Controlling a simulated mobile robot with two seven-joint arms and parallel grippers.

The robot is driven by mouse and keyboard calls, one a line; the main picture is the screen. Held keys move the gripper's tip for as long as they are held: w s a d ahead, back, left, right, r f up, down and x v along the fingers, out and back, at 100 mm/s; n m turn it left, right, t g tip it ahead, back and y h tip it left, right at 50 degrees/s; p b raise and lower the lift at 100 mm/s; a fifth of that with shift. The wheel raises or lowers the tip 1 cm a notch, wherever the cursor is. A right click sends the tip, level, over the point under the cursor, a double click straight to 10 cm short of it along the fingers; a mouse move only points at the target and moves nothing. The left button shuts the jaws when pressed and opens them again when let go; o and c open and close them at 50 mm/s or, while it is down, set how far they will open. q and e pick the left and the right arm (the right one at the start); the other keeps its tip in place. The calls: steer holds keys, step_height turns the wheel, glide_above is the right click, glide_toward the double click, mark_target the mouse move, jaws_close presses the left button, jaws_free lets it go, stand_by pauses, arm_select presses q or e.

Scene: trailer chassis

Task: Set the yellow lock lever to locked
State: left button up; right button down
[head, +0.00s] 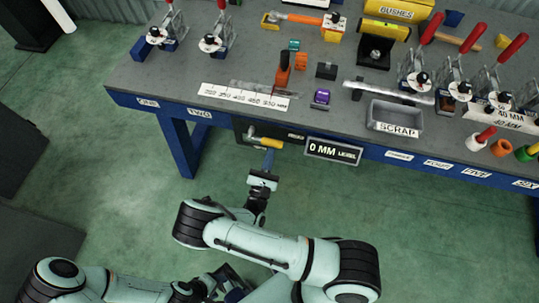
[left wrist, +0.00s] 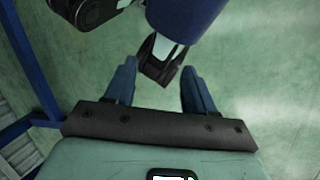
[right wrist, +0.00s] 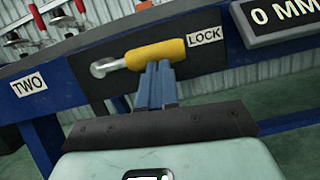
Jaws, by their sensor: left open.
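The yellow lock lever (head: 265,142) is on a dark panel under the bench's front edge. In the right wrist view the lever (right wrist: 155,53) lies nearly level, slightly tilted, its metal pivot end at the left and its yellow grip pointing right toward the LOCK label (right wrist: 205,36). My right gripper (right wrist: 157,68) has its fingers together, tips at the grip's lower edge; contact is not certain. It also shows below the lever in the head view (head: 268,153). My left gripper (left wrist: 160,75) is open and empty, low and away from the bench.
The blue-edged bench (head: 140,92) carries clamps, blocks and a grey scrap tray (head: 394,117). A 0 MM sign (head: 333,150) hangs right of the lever. A TWO label (right wrist: 28,84) is to the left. The green floor before the bench is open.

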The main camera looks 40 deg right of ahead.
steer(key=f+b+v, duration=0.2)
steer(key=b+v, duration=0.1)
steer(key=v, duration=1)
steer(key=shift+w+d+f, duration=0.3)
steer(key=shift+d+f, duration=0.05)
steer(key=shift+d, duration=0.05)
